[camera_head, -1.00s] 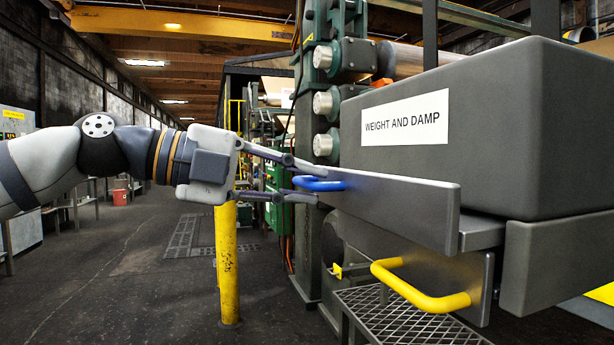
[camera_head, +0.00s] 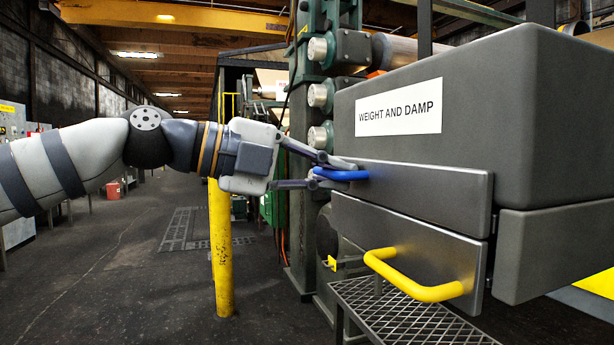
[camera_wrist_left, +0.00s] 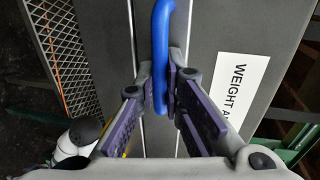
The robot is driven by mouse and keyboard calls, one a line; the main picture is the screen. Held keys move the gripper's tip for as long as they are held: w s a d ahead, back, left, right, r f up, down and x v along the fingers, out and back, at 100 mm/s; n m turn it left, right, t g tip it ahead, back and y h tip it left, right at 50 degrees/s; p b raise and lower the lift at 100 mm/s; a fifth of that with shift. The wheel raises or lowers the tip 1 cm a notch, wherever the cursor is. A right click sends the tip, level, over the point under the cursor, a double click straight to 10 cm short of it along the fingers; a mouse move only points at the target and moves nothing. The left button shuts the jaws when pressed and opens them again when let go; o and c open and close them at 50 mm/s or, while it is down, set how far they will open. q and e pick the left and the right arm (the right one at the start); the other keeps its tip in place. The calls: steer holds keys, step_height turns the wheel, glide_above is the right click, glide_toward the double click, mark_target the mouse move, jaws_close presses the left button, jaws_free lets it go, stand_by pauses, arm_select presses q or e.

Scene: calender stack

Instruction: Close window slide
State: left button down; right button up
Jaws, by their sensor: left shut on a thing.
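The window slide (camera_head: 430,195) is a flat grey metal panel under the box labelled "WEIGHT AND DAMP" (camera_head: 480,130). Its face sits close against the box front, above a second grey panel, with no wide gap showing. A blue handle (camera_head: 340,175) sticks out at its left end; it also shows in the left wrist view (camera_wrist_left: 160,50). My left gripper (camera_head: 337,173) is shut on the blue handle, with its fingers on either side of it. My right gripper is in neither view.
A lower grey panel (camera_head: 400,235) carries a yellow handle (camera_head: 415,283), just below the slide. A metal grate step (camera_head: 410,320) is beneath it. A yellow post (camera_head: 221,250) stands below my left gripper. The floor (camera_head: 110,270) at left is open.

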arm_select(q)
steer(key=shift+r, duration=0.1)
steer(key=c, duration=2)
jaws_free()
steer(key=shift+d, duration=0.15)
steer(key=shift+o, duration=0.2)
steer(key=v, duration=1.2)
